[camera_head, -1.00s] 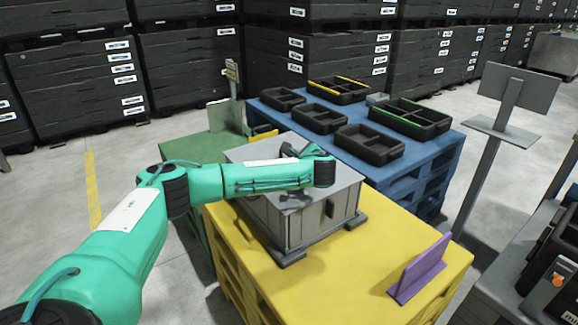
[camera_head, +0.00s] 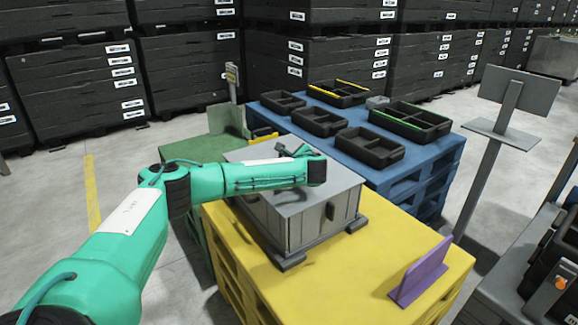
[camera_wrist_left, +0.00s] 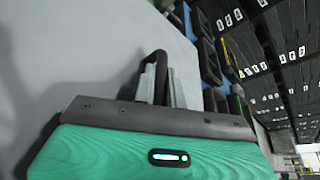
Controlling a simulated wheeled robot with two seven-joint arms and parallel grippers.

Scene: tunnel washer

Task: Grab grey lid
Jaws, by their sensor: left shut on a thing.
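The grey lid (camera_head: 338,182) is the flat top of a grey box (camera_head: 325,220) standing on a yellow pallet (camera_head: 350,280). My left arm reaches over it from the left, and my left gripper (camera_head: 297,151) is at the lid's far side, partly hidden by my wrist. In the left wrist view, my left gripper (camera_wrist_left: 160,82) is shut on a dark curved handle (camera_wrist_left: 157,56) on the plain grey lid (camera_wrist_left: 95,55). I cannot tell any gap between lid and box. My right gripper is not in view.
A purple upright plate (camera_head: 419,270) stands on the yellow pallet's right side. A blue pallet (camera_head: 415,165) behind holds several black trays (camera_head: 370,147). A grey stand (camera_head: 500,130) is at right. Stacked black crates (camera_head: 80,90) fill the back. Floor at left is clear.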

